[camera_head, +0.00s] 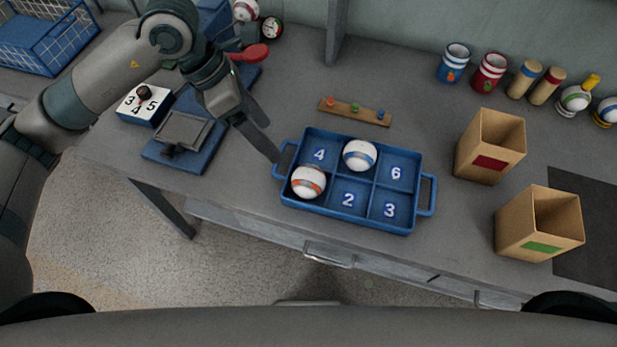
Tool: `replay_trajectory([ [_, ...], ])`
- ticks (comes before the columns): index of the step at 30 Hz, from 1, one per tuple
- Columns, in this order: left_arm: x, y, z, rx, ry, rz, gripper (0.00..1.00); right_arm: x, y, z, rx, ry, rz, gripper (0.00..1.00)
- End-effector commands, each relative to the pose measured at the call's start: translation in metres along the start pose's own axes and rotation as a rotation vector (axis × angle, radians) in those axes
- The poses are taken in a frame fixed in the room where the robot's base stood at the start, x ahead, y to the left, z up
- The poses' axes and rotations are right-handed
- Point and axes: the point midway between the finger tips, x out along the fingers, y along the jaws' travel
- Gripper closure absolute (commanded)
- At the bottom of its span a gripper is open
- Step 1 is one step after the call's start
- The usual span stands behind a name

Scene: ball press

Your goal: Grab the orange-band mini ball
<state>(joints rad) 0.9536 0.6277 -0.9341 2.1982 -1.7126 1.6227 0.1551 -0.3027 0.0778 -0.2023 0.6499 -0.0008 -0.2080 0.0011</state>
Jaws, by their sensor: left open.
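The orange-band mini ball (308,182) is white with an orange band. It sits in the front left compartment of the blue tray (428,197). A second white ball with a blue band (360,155) sits in the back middle compartment. My left gripper (272,143) is open and empty. It is above and to the left of the orange-band ball, by the tray's left handle, with its fingers pointing down towards the tray. My right gripper does not show.
Two cardboard boxes, one with a red label (490,147) and one with a green label (540,224), stand right of the tray. A wooden strip with coloured pegs (355,111) lies behind it. A blue press-like device (185,140) and a dial box (144,103) are at left.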

Motion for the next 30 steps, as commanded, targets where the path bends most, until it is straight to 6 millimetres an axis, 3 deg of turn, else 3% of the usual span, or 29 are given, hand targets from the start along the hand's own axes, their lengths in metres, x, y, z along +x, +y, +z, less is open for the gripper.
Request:
replay_trajectory([
  [5, 0.022, -0.002, 0.001, -0.002, 0.001, -0.006, 0.3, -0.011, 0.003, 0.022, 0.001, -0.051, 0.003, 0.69],
  [18, 0.098, -0.002, 0.002, -0.002, 0.0, -0.003, 0.3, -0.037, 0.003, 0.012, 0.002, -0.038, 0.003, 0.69],
  [24, 0.112, -0.001, 0.001, -0.001, 0.0, -0.001, 0.3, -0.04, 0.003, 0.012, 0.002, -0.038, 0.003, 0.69],
  [30, 0.113, -0.001, 0.001, 0.0, -0.001, 0.0, 0.3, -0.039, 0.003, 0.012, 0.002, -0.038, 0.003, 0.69],
])
